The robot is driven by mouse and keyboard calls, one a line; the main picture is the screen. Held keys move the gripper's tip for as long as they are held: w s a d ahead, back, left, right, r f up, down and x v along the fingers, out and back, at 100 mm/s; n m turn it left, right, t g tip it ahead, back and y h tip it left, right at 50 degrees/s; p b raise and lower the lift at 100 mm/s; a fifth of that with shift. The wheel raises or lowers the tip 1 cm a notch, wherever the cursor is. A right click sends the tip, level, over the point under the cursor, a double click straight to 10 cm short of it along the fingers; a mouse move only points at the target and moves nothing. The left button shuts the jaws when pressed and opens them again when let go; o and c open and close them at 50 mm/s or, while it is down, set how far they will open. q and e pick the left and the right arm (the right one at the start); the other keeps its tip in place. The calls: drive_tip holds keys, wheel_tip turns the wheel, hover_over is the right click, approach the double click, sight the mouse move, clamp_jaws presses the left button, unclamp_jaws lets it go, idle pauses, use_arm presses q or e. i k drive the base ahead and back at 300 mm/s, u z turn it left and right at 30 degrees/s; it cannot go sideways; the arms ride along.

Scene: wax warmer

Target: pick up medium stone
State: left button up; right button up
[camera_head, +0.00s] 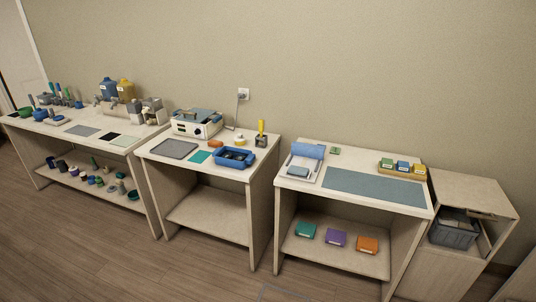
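A blue tray (251,158) stands near the front right of the middle table. Several dark rounded pieces (233,155) lie in it and look like stones. They are too small to tell which one is the medium stone. Neither of my grippers is in view.
The middle table (163,142) also bears a white warmer box (190,130), a grey mat (174,149), a teal mat (199,157) and a yellow-handled tool (262,130). A right table (407,206) has a blue-grey mat (370,186). The floor (190,255) in front is mostly clear.

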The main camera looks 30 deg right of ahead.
sight(229, 155)
drive_tip(key=z, duration=0.8)
drive_tip(key=i, duration=0.9)
drive_tip(key=z, duration=0.6)
drive_tip(key=i, duration=1.1)
drive_tip(key=u, duration=0.25)
